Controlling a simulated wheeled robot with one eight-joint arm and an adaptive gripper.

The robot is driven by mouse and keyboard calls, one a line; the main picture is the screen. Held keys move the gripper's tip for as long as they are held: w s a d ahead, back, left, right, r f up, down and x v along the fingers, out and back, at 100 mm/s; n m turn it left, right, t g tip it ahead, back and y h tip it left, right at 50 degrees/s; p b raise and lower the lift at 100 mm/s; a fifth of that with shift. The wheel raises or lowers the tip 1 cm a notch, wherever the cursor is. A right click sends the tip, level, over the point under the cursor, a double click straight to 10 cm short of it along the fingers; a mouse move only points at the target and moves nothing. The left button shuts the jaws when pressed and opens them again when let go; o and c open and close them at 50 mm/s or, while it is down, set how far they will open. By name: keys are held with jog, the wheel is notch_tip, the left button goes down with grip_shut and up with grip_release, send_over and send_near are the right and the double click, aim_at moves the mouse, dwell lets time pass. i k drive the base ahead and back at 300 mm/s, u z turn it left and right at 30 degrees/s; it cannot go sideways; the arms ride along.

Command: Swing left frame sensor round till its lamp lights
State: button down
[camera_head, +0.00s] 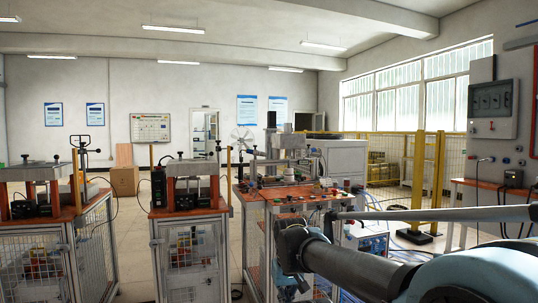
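The left frame sensor and its lamp are too small to pick out in the head view. Red-topped stations with metal frames stand across the middle. The right one (252,197) carries a press-like unit, small fittings and several coloured buttons along its front edge. The middle station (167,213) holds a small frame on posts with dark parts under it. The left station (68,213) has a similar frame. My arm reaches in from the lower right and bends down in front of the right station, covering part of its front. My gripper is not visible.
Yellow fence panels (427,178) stand behind on the right. A grey control cabinet (493,108) is on the right wall, above a red-topped bench. Cables (375,265) lie on the floor by the right station. A cardboard box (124,181) stands behind. Floor shows between the stations.

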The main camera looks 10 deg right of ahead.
aim_at(256, 152)
jog(key=z, duration=0.35)
jog(key=i, duration=0.85)
jog(key=u, duration=0.05)
